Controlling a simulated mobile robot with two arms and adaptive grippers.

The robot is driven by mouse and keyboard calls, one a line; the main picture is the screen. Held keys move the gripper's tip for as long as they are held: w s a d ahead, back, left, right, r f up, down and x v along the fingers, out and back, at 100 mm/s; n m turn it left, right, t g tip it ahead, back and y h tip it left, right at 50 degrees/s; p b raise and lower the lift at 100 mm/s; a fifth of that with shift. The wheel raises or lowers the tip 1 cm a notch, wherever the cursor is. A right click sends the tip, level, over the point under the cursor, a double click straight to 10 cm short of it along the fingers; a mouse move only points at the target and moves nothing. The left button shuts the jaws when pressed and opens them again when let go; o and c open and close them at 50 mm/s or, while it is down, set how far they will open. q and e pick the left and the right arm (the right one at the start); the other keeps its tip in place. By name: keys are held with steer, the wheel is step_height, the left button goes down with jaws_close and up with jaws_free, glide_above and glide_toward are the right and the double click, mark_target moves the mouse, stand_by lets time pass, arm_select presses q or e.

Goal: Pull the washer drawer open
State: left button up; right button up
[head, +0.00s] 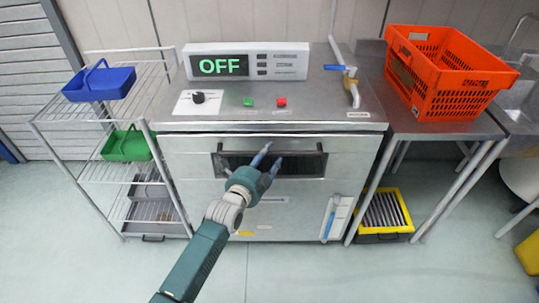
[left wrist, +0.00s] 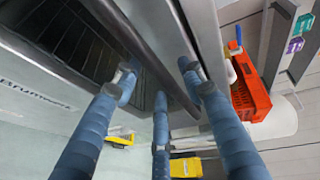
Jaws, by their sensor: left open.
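The washer (head: 210,127) is a steel machine with an OFF display (head: 220,66) on top. Its drawer front (head: 350,155) looks flush with the body. A horizontal handle (head: 313,153) crosses a dark grille in that front. My left gripper (head: 266,160) is open at the middle of the handle, its blue fingers pointing at the drawer. In the left wrist view the fingers (left wrist: 160,75) are spread, and a metal bar (left wrist: 165,60) runs between the upper ones. Whether they touch it cannot be told. My right gripper is not in view.
A wire rack (head: 100,175) with blue (head: 100,84) and green (head: 125,146) baskets stands left. An orange tote (head: 445,75) sits on the right-hand steel table (head: 415,128), with a yellow crate (head: 385,212) below. The floor (head: 300,270) before the washer is clear.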

arm_select(q)
steer(key=shift+w+d+f, duration=0.1)
steer(key=shift+w+d, duration=0.2)
steer(key=shift+w, duration=0.3)
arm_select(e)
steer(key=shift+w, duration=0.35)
arm_select(q)
jaws_close()
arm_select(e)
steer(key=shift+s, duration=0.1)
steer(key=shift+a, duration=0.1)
